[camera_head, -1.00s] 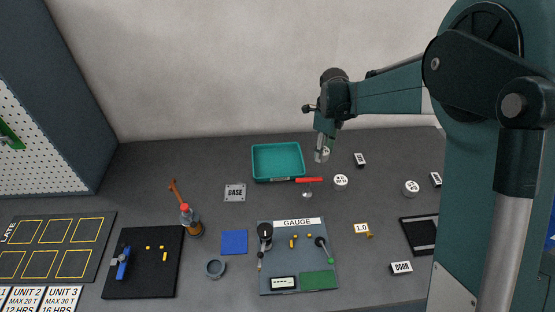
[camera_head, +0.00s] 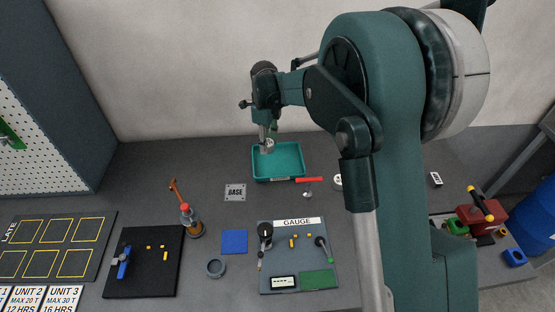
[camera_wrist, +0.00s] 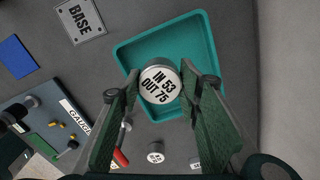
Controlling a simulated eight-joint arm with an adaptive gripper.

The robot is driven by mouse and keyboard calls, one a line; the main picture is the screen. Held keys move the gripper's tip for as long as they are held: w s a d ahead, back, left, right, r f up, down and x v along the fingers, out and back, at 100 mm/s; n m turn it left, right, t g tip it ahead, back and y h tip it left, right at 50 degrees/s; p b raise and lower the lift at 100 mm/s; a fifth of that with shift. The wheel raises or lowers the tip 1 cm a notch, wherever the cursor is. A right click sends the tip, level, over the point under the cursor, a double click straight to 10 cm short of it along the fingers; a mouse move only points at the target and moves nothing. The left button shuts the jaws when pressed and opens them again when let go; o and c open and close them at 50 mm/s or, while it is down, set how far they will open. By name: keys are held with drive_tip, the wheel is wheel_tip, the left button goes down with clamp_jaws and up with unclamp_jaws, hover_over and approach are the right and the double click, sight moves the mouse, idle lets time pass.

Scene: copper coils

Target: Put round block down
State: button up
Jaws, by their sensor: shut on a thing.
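The round block (camera_wrist: 160,83) is a light grey disc with a dark rim. Its top reads "IN 53 OUT 75". My gripper (camera_wrist: 159,92) is shut on it, with a green finger at each side. In the head view my gripper (camera_head: 268,145) points down over the back-left part of the teal tray (camera_head: 291,178). The block (camera_head: 268,147) is small there, between the fingertips. In the wrist view the tray (camera_wrist: 127,58) lies behind the block. I cannot tell how high the block is above the tray floor. The tray looks otherwise empty.
A red-handled tool (camera_head: 309,180) lies at the tray's front-right corner. A BASE plate (camera_head: 235,192) lies to the left in front. The GAUGE board (camera_head: 298,225) and a bottle (camera_head: 192,221) stand nearer. Another round block (camera_wrist: 156,157) lies outside the tray.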

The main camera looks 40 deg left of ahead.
hover_over(268, 166)
drive_tip(key=shift+s+f, duration=0.15)
drive_tip(key=shift+f, duration=3)
drive_tip(key=shift+f, duration=1.85)
drive_tip(key=shift+f+b, duration=0.15)
drive_tip(key=shift+b, duration=0.15)
drive_tip(key=o, duration=1)
drive_tip(key=shift+r, duration=0.2)
wheel_tip(268, 166, up, 12)
drive_tip(key=shift+f+p, duration=0.1)
drive_tip(key=shift+p, duration=0.25)
